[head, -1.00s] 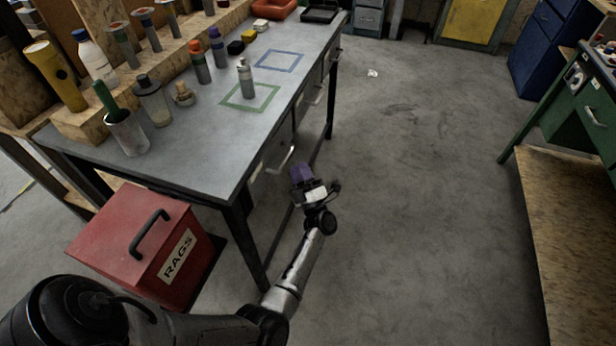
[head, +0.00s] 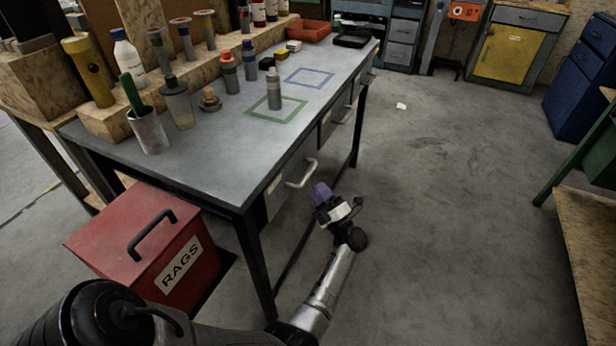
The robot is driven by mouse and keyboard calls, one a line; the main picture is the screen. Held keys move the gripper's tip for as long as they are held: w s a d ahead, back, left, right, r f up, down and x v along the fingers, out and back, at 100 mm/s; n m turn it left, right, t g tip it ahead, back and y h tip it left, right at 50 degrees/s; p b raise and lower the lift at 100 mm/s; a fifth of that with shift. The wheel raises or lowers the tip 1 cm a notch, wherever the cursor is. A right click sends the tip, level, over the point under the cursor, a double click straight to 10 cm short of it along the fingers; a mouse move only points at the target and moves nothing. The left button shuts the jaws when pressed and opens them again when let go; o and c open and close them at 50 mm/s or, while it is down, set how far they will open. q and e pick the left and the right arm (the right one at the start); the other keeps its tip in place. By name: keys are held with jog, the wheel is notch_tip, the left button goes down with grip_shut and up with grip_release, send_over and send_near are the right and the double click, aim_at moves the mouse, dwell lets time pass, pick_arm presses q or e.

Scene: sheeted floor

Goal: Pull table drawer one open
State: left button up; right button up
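The grey work table (head: 215,165) has several drawers along its right side. The nearest drawer (head: 278,197) has a pale bar handle (head: 302,174) and looks shut. A second drawer handle (head: 343,114) shows farther along. My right gripper is not in view.
A red RAGS bin (head: 135,245) stands by the table's near end. Bottles, a cup (head: 148,132) and a small grey bottle (head: 274,90) stand on the tabletop. The floor right of the table is mostly clear. A wooden-shelved green bench (head: 585,215) is at far right.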

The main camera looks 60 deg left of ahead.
aim_at(308, 174)
pick_arm(q)
jog(key=shift+b+x, duration=0.45)
jog(key=shift+x, duration=2.55)
jog(key=shift+c, duration=0.4)
grip_shut()
